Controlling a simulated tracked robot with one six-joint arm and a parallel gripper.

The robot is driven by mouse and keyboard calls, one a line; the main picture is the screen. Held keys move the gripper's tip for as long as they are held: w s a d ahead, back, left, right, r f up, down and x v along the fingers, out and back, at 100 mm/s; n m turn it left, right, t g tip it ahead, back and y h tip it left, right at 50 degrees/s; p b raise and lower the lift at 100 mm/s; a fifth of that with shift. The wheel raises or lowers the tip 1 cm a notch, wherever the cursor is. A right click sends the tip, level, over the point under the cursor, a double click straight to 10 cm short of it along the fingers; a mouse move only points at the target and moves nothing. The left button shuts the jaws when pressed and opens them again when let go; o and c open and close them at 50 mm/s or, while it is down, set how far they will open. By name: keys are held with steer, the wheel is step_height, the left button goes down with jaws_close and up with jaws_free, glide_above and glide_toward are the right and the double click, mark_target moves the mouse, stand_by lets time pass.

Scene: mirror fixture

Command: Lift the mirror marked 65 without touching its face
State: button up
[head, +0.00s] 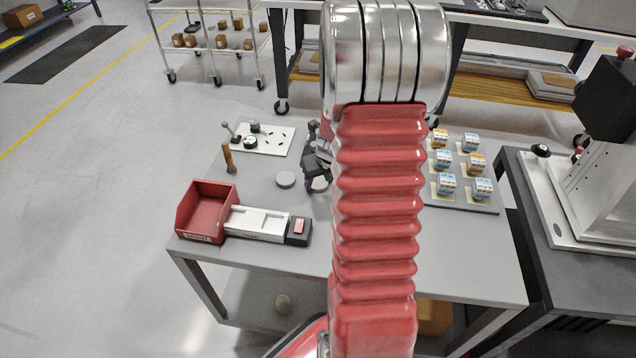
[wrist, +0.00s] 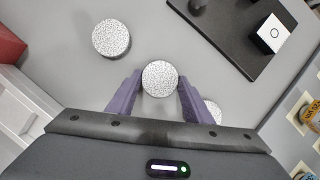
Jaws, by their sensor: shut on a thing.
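My gripper (wrist: 160,83) has two purple fingers, shut on a round disc, the gripped mirror (wrist: 160,77), with a speckled grey-white face. The fingers lie at its left and right sides, and its face shows clear between them. A second similar disc (wrist: 111,37) lies to the left on the grey table; it also shows in the head view (head: 285,180). A third disc (wrist: 213,109) is partly hidden behind the right finger. No number is readable, so I cannot tell which is marked 65, nor whether the gripped disc is off the table. My arm hides part of the table in the head view.
A red bin (head: 207,207), a white tray (head: 257,221) and a small dark block with a red top (head: 299,229) stand at the table's front left. A white board (head: 264,139) with small tools lies behind. Small boxes (head: 446,184) stand on a grey plate at right.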

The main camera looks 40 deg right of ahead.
mark_target(320, 184)
step_height(320, 184, up, 10)
stand_by(0.6)
